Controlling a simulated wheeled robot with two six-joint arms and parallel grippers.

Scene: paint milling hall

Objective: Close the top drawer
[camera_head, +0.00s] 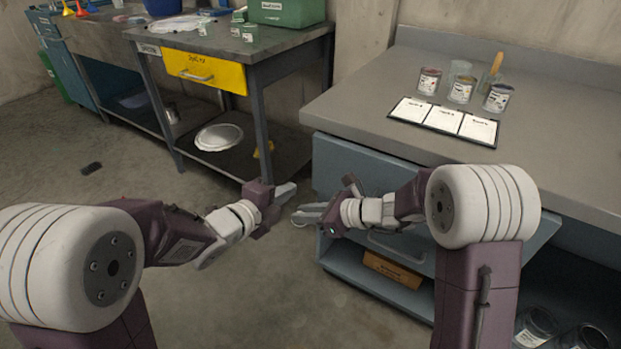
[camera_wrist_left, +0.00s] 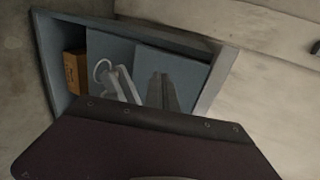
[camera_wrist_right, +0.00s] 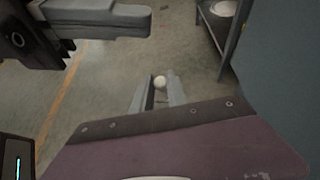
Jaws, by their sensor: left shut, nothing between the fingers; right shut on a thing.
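The blue cabinet (camera_head: 345,165) stands under the grey counter at right. A blue drawer front with a handle (camera_head: 396,247) stands forward below the counter edge and looks pulled out. My right arm hides part of it and its inside. My left gripper (camera_head: 287,191) is shut and empty, left of the cabinet. My right gripper (camera_head: 308,216) is just below and right of it, shut on a small pale round thing (camera_wrist_right: 160,82). Neither gripper visibly touches the drawer.
An orange-brown box (camera_head: 392,269) sits on the cabinet's lower shelf. Labelled cans (camera_head: 461,89) and a clipboard-like board (camera_head: 443,118) with white sheets stand on the counter. A workbench with a yellow drawer (camera_head: 205,70) is behind left. The floor at left is mostly clear.

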